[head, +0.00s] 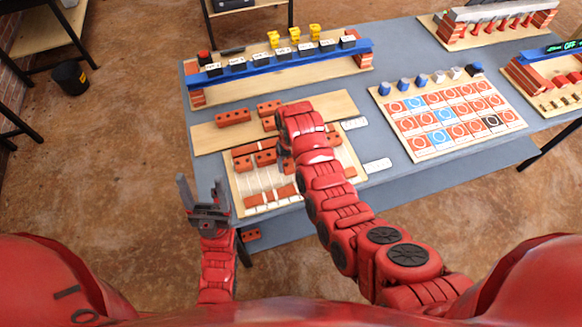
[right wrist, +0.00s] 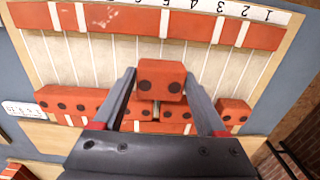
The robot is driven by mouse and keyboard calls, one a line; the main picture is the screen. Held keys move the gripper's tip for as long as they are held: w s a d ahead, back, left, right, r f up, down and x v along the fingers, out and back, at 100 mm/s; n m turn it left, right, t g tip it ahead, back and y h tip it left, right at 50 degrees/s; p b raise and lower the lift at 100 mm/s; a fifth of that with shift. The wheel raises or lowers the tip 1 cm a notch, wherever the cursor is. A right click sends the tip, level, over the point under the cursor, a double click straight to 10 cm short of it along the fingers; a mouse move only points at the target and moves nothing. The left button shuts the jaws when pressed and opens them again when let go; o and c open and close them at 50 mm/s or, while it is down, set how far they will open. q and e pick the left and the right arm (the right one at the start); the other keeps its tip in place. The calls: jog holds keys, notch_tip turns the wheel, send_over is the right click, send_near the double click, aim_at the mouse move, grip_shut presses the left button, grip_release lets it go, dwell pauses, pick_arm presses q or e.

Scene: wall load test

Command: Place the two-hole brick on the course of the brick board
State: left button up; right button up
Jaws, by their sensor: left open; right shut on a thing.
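The brick board (head: 270,178) lies on the grey table, left of centre, with red bricks along its near and far sides. It fills much of the right wrist view (right wrist: 210,62). My right gripper (right wrist: 160,76) is shut on the two-hole brick (right wrist: 161,80), one finger on each side. The brick is over a row of red bricks (right wrist: 75,102) with a gap near its right end. I cannot tell whether it touches them. In the head view my right arm hides most of this. My left gripper (head: 202,184) is open and empty, left of the board's near edge.
A plank (head: 208,138) with loose bricks (head: 233,116) lies behind the board. A blue beam (head: 285,65) on brick piers stands further back. A card grid (head: 450,118) lies to the right. White labels (head: 378,165) lie beside the board. Grey table shows between them.

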aim_at(291, 169)
jog(key=shift+w, duration=0.2)
jog(key=shift+f+p, duration=0.15)
jog(key=shift+p, duration=0.3)
jog(key=shift+f+p, duration=0.45)
jog(key=shift+f, duration=1.15)
jog(key=shift+f, duration=0.15)
jog(key=o, duration=1.5)
jog(key=shift+c, duration=0.2)
